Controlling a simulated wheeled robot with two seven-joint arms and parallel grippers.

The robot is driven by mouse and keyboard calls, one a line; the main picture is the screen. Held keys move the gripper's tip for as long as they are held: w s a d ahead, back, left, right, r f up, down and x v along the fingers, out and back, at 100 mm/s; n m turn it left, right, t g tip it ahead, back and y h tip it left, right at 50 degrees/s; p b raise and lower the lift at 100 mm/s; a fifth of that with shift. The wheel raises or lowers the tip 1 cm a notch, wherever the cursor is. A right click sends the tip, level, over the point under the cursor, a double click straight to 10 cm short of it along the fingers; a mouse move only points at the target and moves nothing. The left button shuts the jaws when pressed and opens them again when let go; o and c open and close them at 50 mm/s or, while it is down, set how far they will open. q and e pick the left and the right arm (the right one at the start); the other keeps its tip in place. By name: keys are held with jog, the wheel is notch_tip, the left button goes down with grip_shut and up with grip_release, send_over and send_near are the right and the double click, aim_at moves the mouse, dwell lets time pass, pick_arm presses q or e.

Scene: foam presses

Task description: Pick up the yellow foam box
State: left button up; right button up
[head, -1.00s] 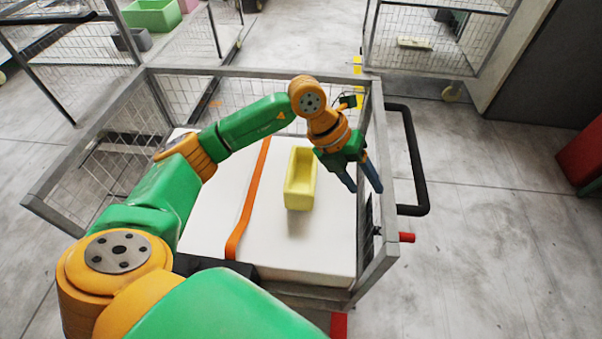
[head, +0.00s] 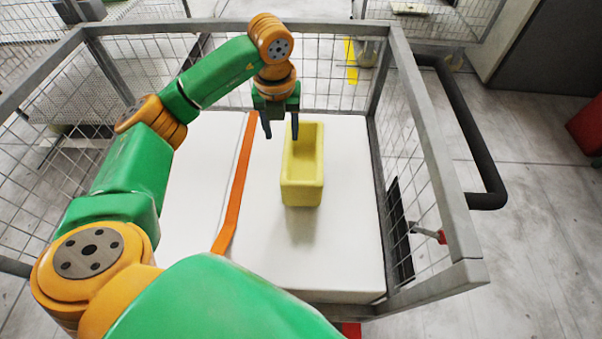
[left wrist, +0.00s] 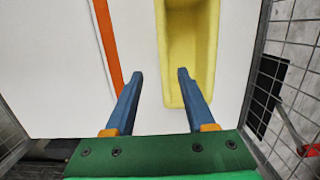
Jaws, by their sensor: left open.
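The yellow foam box (head: 302,194), an open-topped long tray, sits upright on the white surface inside a wire-mesh cart, its long side running away from me. My left gripper (head: 280,136) is open and empty, pointing down near the box's far left side. One finger overlaps the box's left rim in the head view; the other is left of it. In the left wrist view the box (left wrist: 211,40) lies right of centre, with the right fingertip in front of its left part and the left fingertip over white surface. I cannot tell the height gap. My right gripper is out of view.
An orange strap (head: 232,195) lies on the white surface (head: 345,255) left of the box. The cart's grey mesh walls (head: 437,165) stand at the right, back and left. A black handle (head: 470,135) sticks out on the right. White surface is clear around the box.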

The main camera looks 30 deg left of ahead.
aim_at(287, 160)
pick_arm(q)
jog(key=f+b, duration=0.1)
jog(key=f, duration=0.2)
jog(key=f+b, duration=0.2)
jog(key=f, duration=0.1)
jog(key=shift+w+a+f, duration=0.1)
jog(key=shift+w+a, duration=0.1)
jog(key=f, duration=0.2)
jog(key=w+f, duration=0.1)
jog(key=f, duration=0.2)
jog(key=shift+w+d+f, duration=0.1)
jog(key=shift+d+f, duration=0.05)
jog(key=shift+f, duration=0.25)
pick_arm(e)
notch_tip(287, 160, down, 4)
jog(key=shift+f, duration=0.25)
pick_arm(q)
jog(key=shift+f, duration=0.25)
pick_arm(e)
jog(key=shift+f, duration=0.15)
pick_arm(q)
grip_shut()
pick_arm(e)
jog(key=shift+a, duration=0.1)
